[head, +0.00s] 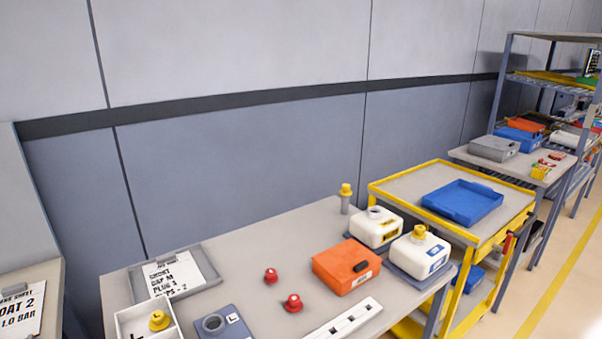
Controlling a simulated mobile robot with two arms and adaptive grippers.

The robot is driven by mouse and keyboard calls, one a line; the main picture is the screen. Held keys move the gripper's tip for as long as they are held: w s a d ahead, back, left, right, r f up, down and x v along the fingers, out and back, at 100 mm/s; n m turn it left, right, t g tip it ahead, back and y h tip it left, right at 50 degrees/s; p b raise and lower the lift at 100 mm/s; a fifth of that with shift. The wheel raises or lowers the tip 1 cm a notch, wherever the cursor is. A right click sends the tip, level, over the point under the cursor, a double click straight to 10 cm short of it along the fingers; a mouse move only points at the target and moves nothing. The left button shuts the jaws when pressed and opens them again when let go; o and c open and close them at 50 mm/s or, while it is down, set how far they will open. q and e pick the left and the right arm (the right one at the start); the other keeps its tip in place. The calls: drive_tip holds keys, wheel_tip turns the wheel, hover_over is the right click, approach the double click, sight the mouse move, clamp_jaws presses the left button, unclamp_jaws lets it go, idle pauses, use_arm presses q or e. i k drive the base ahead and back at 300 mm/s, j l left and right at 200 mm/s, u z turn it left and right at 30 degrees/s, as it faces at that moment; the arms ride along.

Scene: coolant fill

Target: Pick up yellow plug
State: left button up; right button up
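Several yellow cap-like pieces show, and I cannot tell for sure which is the plug. One yellow piece (159,321) with a knob lies in a white tray (123,319) at the front left of the grey table. Another yellow piece (346,189) sits on top of a slim grey post (345,206) at the table's back edge. A yellow cap (419,232) sits on the white container (420,254) at the right. Neither of my grippers is in view.
The table (240,262) also holds two red knobbed pieces (292,302), an orange box (346,266), an open-necked white container (376,227), a grey block with a round hole (214,325), a slotted white bar (345,319) and a sign (175,275). A yellow cart (400,184) carries a blue tray (462,202).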

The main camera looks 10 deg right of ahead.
sight(419, 232)
drive_tip(key=l+u, duration=0.1)
drive_tip(key=u, duration=0.2)
drive_tip(key=l+u, duration=0.15)
drive_tip(key=u, duration=0.2)
drive_tip(key=l+u, duration=0.15)
drive_tip(key=l, duration=0.3)
drive_tip(key=k+l+u, duration=0.2)
drive_tip(key=l, duration=0.25)
drive_tip(key=l+u, duration=0.15)
drive_tip(key=l, duration=0.35)
drive_tip(key=k+l+u, duration=0.2)
drive_tip(key=l, duration=0.2)
